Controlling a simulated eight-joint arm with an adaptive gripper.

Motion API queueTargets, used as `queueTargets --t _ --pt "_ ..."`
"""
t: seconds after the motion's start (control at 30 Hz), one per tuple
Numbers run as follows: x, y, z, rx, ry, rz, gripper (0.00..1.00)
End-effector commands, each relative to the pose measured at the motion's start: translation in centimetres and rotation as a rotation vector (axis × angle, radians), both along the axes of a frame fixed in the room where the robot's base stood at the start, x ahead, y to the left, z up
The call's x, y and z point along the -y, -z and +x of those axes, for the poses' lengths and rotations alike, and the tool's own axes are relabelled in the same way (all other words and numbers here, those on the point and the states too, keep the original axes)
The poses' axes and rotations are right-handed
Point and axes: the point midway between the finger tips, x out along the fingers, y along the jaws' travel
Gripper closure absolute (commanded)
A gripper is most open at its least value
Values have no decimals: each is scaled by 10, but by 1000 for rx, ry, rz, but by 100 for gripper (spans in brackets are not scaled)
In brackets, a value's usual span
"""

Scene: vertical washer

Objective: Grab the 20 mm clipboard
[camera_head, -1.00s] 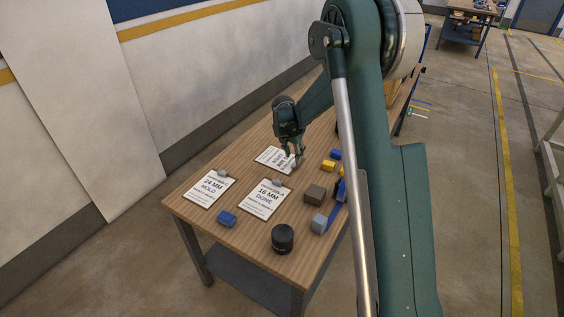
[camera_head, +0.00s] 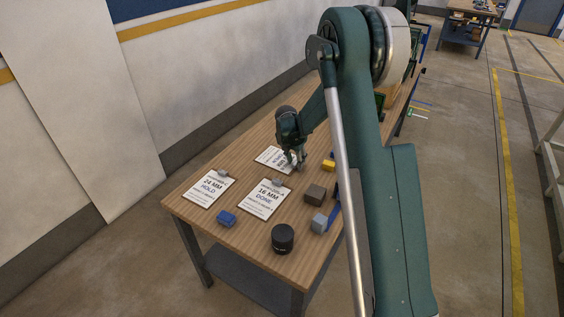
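Three clipboards lie flat on the wooden table (camera_head: 193,213). The left one (camera_head: 208,190) reads 24 MM HOLD and the front one (camera_head: 262,201) reads 16 MM DONE. The third clipboard (camera_head: 268,156) lies farther back, and my gripper partly covers it, so its size text cannot be read; by elimination it may be the 20 mm one. My gripper (camera_head: 298,164) points down at this clipboard's right edge. Its fingers are small and partly hidden, so I cannot tell if they are open, or whether they touch the clipboard.
A blue block (camera_head: 226,218), a black cylinder (camera_head: 283,238), a grey-brown block (camera_head: 314,194), a light blue-grey block (camera_head: 319,223) and a yellow block (camera_head: 328,165) stand on the table. My arm hides the table's right side. The table's back left area is clear.

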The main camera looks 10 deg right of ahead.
Motion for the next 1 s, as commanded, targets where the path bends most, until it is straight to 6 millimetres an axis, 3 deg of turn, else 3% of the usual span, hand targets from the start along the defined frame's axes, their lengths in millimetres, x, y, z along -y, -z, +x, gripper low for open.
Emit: queueTargets --t 0.4,0.63,1.0 --pt "0 0 0 0 0 0 70" --pt "0 0 0 0 0 0 100" --pt "0 -1 0 0 0 0 100"
